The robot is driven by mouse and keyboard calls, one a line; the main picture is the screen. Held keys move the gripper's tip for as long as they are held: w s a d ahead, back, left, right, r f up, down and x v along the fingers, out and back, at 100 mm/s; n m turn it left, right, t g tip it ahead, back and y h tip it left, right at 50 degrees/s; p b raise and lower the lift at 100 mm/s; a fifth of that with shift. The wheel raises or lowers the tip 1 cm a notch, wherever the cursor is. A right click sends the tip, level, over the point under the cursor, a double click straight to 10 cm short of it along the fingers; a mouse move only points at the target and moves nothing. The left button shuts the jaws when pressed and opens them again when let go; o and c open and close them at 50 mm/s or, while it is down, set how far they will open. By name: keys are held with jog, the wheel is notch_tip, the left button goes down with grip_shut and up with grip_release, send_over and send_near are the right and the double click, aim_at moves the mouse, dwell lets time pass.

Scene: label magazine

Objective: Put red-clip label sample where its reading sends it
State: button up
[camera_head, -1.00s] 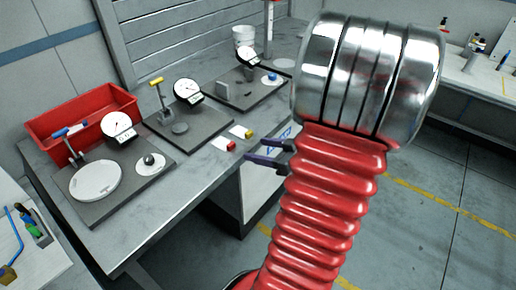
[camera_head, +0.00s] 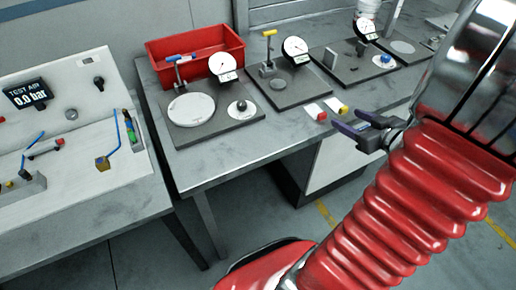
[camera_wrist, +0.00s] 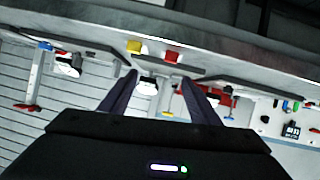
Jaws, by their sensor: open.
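The red-clip label sample (camera_head: 314,110) lies near the front edge of the grey bench, a white label with a red block at its end. A similar sample with a yellow block (camera_head: 343,110) lies just right of it. My gripper (camera_head: 347,121) is open and empty, its two dark fingers pointing left toward the bench's front edge, close to the yellow block. In the wrist view the red block (camera_wrist: 172,57) and yellow block (camera_wrist: 134,46) show beyond the open fingers (camera_wrist: 159,80); nothing is between the fingers.
Three dial-gauge stations on dark plates stand on the bench: left (camera_head: 222,68), middle (camera_head: 295,50) and right (camera_head: 367,32). A red bin (camera_head: 205,45) stands behind the left one. A panel reading "TEST AIR 0.0 bar" (camera_head: 28,94) is at far left.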

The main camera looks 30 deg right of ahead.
jog(key=w+r+g+h, duration=0.2)
jog(key=w+r+h, duration=0.2)
jog(key=w+r, duration=0.2)
jog(key=a+r+m+g+h, duration=0.1)
jog(key=a+r+m, duration=0.1)
jog(key=a+r, duration=0.45)
jog(key=s+a+g+y, duration=0.1)
jog(key=s+a, duration=0.3)
jog(key=a, duration=0.5)
jog(key=s+a+f+n+g+y, duration=0.1)
jog(key=s+a+g+y, duration=0.1)
jog(key=a, duration=0.7)
jog(key=s+a+f+g+y, duration=0.1)
jog(key=s+a+y, duration=0.2)
jog(key=a, duration=0.7)
jog(key=s, duration=0.2)
jog(key=shift+s+f+n, duration=0.2)
jog(key=shift+s+n, duration=0.1)
jog(key=shift+d, duration=0.1)
